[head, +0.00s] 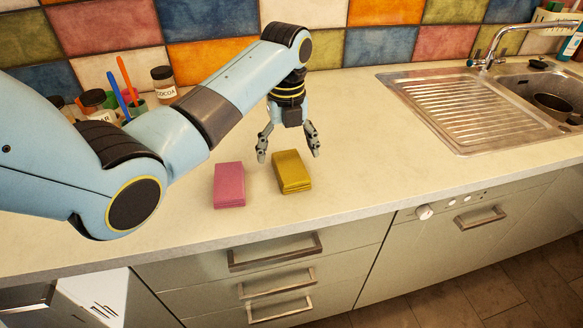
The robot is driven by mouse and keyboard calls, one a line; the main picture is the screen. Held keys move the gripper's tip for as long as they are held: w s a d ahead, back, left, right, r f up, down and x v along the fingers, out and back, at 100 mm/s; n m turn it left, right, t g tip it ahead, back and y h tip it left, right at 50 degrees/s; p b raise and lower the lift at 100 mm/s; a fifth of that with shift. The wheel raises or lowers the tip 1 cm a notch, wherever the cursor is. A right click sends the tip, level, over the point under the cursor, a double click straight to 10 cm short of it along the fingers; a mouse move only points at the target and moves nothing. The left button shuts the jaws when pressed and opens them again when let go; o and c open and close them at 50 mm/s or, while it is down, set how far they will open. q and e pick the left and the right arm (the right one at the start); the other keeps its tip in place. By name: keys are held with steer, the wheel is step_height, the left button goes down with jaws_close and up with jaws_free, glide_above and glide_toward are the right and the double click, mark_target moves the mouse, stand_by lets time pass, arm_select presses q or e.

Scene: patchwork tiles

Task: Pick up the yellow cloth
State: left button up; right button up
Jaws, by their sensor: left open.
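The yellow cloth (292,172) is a folded, thick rectangle lying flat on the counter, near the middle of the head view. My left gripper (289,156) points down with its fingers spread, just behind and above the yellow cloth. It is open and empty. The cloth appears in front of the gap between the fingers, and I cannot tell how high the fingertips are above the counter. A pink folded cloth (229,185) lies to the left of the yellow one, with a small gap between them. My right gripper is not in view.
The counter (360,150) is clear right of the yellow cloth up to the sink's drainboard (455,108). Jars, including a cocoa jar (164,85), and a utensil holder stand at the back left, partly behind my arm. The counter's front edge is close before the cloths.

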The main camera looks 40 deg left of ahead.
mark_target(290, 165)
arm_select(q)
steer(key=f, duration=0.4)
steer(key=shift+d, duration=0.3)
steer(key=shift+w+f, duration=0.1)
steer(key=shift+f, duration=0.3)
steer(key=c, duration=0.9)
steer(key=shift+c, duration=1.1)
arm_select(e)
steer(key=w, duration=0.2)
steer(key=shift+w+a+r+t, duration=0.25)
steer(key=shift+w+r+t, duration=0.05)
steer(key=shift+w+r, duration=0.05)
